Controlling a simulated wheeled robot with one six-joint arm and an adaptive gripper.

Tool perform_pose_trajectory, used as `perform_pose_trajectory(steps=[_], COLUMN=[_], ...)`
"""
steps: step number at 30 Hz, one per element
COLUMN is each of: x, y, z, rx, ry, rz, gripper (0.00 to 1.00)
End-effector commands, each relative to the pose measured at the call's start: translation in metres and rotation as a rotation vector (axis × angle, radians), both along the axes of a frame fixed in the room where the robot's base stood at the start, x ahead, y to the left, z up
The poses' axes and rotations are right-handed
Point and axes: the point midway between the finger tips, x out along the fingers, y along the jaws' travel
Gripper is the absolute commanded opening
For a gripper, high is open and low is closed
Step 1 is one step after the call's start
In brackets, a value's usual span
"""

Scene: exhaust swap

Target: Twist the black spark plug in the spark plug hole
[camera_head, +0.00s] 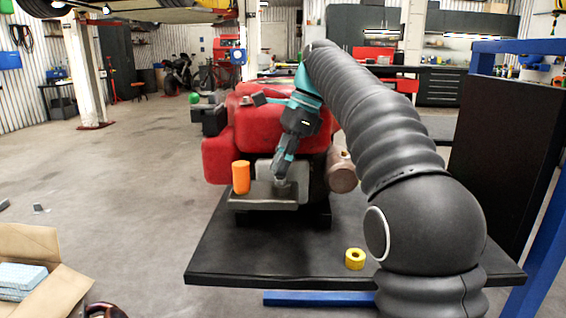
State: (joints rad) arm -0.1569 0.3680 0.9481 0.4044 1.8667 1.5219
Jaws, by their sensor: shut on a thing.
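My gripper (282,180) points down at the front of a red engine (222,156), just above a grey ledge (262,203). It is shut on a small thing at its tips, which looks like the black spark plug. The plug is mostly hidden by the fingers and too small to make out. The spark plug hole cannot be seen clearly from here. An orange cylinder (241,178) stands upright on the left end of the ledge, a little left of my gripper.
The engine stands on a black tabletop (260,255). A brownish exhaust cylinder (341,173) is right of my gripper. A yellow ring-shaped part (355,259) lies near the front edge. An open cardboard box (40,245) is at the lower left. The tabletop's front left is clear.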

Motion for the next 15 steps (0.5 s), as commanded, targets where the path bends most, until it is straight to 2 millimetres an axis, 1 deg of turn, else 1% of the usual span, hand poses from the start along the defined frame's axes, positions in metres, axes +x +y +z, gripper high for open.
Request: perform_pose_trajectory(steps=[1,8,9,11,12,13,15], x=[0.0021,0.0021,0.0021,0.0022,0.0022,0.0024,0.0025], y=[0.0030,0.0022,0.0022,0.0020,0.0018,0.0017,0.0014], z=[0.0005,-0.0001,-0.0003,-0.0004,-0.0006,-0.0008,-0.0012], rx=[0.009,0.009,0.009,0.007,0.007,0.007,0.006], ry=[-0.005,-0.004,-0.004,-0.003,-0.003,-0.003,-0.003], rz=[0.006,0.004,0.004,0.003,0.003,0.002,0.001], gripper=[0.00,0.00,0.20,0.35,0.45,0.47,0.47])
